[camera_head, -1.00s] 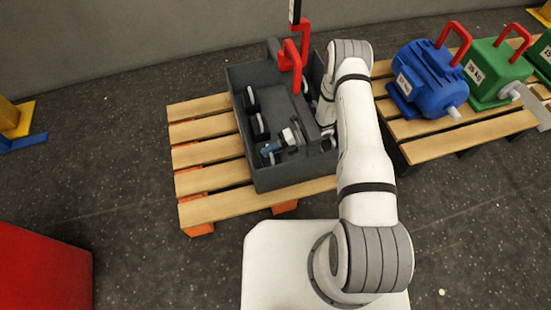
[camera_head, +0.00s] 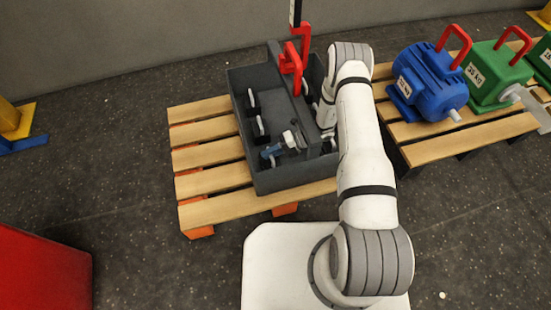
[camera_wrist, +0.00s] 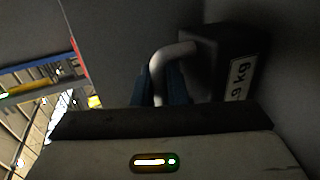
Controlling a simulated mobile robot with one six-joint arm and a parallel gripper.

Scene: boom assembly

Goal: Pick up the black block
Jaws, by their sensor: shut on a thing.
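The black block (camera_wrist: 212,52) shows in the wrist view, with a white label ending in "9 kg" and a curved grey handle. My gripper (camera_wrist: 158,88) has its blue fingers on either side of that handle and is shut on it. The block's body is mostly hidden there. I cannot tell whether it is clear of the crate floor.
Other pale handles (camera_head: 259,126) stand along the crate's left side. A red handle (camera_head: 291,70) rises at its back. The crate rests on a wooden pallet (camera_head: 205,181).

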